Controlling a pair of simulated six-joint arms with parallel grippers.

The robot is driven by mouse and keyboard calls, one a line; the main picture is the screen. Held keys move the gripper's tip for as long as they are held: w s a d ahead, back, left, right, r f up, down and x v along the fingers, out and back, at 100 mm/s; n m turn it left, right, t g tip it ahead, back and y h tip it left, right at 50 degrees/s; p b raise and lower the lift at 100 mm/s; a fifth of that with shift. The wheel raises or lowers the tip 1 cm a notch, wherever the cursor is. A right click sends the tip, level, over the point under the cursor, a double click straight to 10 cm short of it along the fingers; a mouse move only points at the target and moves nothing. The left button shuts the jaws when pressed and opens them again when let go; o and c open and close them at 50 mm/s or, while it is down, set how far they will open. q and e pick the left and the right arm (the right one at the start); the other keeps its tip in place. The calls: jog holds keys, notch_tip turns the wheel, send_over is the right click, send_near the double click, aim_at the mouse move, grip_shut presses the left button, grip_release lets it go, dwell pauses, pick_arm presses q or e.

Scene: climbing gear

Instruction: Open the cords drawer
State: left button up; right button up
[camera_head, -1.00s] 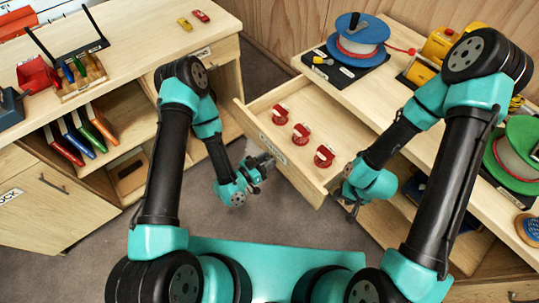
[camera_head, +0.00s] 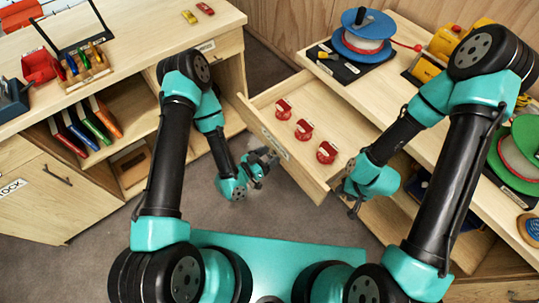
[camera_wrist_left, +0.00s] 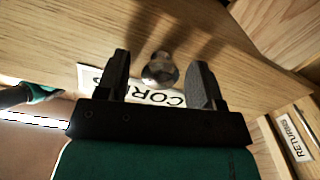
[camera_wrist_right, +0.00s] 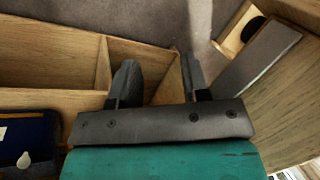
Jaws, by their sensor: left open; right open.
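The cords drawer (camera_head: 255,125) is pulled out from the right-hand cabinet in the head view, with red cord spools (camera_head: 304,129) inside. A round metal knob (camera_wrist_left: 160,69) on the front lies between the open fingers of my left gripper (camera_wrist_left: 158,78), with a gap on both sides. In the head view my left gripper (camera_head: 268,157) is at the outside of the drawer front. My right gripper (camera_head: 353,208) is open and empty, near the drawer's right front corner; its wrist view shows empty fingers (camera_wrist_right: 157,80).
A blue reel (camera_head: 361,37) and a green reel (camera_head: 519,160) stand on the right-hand counter. A left-hand cabinet (camera_head: 60,205) holds coloured folders and a rack. A "RETURNS" label (camera_wrist_left: 294,136) shows at right in the left wrist view.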

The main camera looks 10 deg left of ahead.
pick_arm(q)
jog(key=v, duration=0.7)
jog(key=shift+a, duration=0.15)
dwell(0.6)
jog(key=a+f+n+g+y, duration=0.2)
jog(key=a+f+g+y, duration=0.3)
jog(key=g, duration=0.1)
jog(key=s+a+r+n+g+y, duration=0.2)
jog(key=s+a+n+g+y, duration=0.2)
jog(key=s+a+n+g, duration=0.1)
jog(key=shift+s+a+r+n+g, duration=0.3)
jog(key=shift+a+n+g, duration=0.1)
jog(key=shift+a+n, duration=0.25)
